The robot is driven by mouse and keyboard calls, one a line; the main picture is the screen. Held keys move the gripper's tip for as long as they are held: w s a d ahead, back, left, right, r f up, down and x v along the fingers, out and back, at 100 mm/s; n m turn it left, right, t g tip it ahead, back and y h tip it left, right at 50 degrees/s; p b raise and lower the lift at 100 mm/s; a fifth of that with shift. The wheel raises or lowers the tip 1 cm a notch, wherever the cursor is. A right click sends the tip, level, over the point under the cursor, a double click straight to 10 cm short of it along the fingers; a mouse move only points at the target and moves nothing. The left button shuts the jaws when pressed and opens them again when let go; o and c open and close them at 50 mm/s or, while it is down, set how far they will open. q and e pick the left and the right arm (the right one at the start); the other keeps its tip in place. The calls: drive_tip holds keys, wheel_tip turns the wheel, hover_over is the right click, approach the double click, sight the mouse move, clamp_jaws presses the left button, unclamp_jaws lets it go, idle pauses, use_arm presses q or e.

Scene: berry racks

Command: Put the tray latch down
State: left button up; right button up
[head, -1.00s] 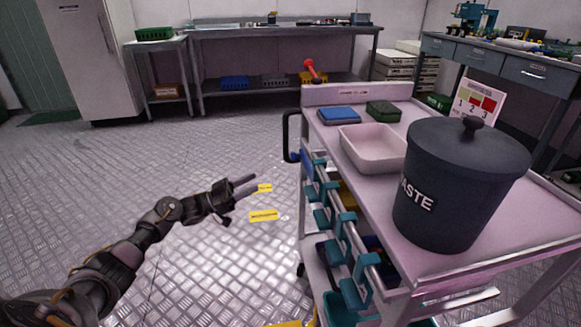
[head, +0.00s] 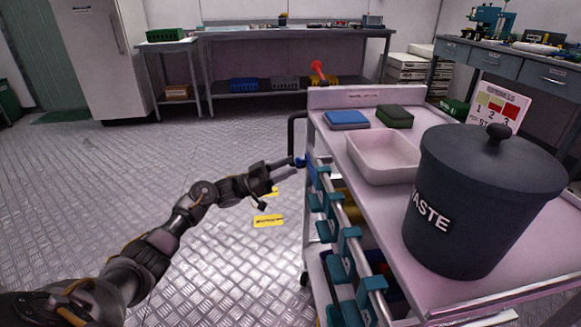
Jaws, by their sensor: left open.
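My left gripper (head: 288,169) is open. I cannot tell for certain which part is the tray latch. Several teal brackets (head: 349,243) line the cart's left side. My right gripper is not in view.
On the cart top stand a dark waste bin (head: 490,195), an empty pinkish tray (head: 385,158), a blue box (head: 346,118) and a green box (head: 395,115). Yellow markers (head: 268,221) lie on the floor.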

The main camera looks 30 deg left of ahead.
use_arm(q)
drive_tip(key=shift+x, duration=0.8)
clamp_jaws()
